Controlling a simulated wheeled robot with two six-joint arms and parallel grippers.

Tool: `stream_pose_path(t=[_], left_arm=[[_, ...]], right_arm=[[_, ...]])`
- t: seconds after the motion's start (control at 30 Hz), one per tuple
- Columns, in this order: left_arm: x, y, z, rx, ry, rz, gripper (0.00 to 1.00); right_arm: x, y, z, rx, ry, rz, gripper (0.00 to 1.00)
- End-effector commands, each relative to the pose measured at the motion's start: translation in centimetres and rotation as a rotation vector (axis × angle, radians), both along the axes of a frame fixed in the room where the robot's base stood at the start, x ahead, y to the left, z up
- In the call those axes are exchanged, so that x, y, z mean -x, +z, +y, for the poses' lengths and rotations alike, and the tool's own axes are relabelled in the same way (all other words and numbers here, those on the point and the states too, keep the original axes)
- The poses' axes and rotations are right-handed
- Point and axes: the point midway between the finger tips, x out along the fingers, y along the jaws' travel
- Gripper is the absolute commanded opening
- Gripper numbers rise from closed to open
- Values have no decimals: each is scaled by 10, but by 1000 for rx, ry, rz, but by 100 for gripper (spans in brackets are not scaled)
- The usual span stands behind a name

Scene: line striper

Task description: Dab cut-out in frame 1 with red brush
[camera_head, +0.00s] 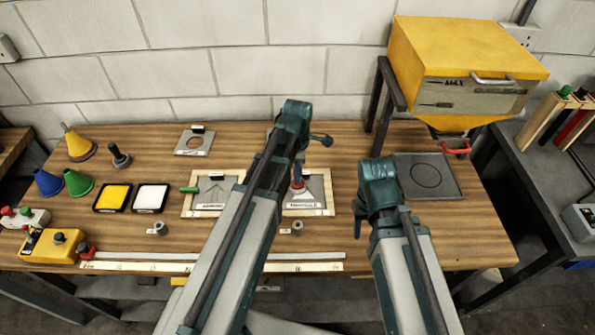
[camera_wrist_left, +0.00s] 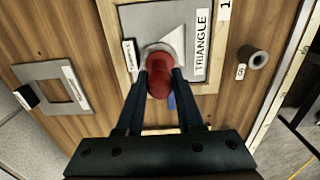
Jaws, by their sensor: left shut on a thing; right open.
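Frame 1 (camera_wrist_left: 209,50) is a pale wooden frame with a grey stencil plate labelled TRIANGLE, and a "1" tag beside it. In the head view it lies at the table's middle (camera_head: 328,209). The pale triangle cut-out (camera_wrist_left: 177,40) is partly covered by the red brush (camera_wrist_left: 158,82). My left gripper (camera_wrist_left: 160,84) is shut on this brush and holds it over the plate. Whether the brush touches the surface cannot be told. The brush's red part also shows in the head view (camera_head: 299,187). My right gripper (camera_head: 361,225) is open to the right of frame 1.
A second stencil frame (camera_head: 187,207) lies left of frame 1, partly behind my arm. Yellow (camera_head: 112,197) and white (camera_head: 151,197) trays and funnels stand left. A dark plate with a circle (camera_head: 425,176) lies right, below a yellow hopper (camera_head: 460,60). A pale strip crosses the front edge.

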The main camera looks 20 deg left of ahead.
Motion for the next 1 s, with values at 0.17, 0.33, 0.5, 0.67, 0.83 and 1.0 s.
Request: stream_pose_path(t=[0.17,0.33,0.5,0.67,0.83,1.0], left_arm=[[0,0,0,0,0,0,0],[0,2,0,0,0,0,0],[0,11,0,0,0,0,0],[0,24,0,0,0,0,0],[0,37,0,0,0,0,0],[0,47,0,0,0,0,0]], right_arm=[[0,0,0,0,0,0,50],[0,2,0,0,0,0,50],[0,11,0,0,0,0,50],[0,24,0,0,0,0,50],[0,37,0,0,0,0,50],[0,47,0,0,0,0,50]])
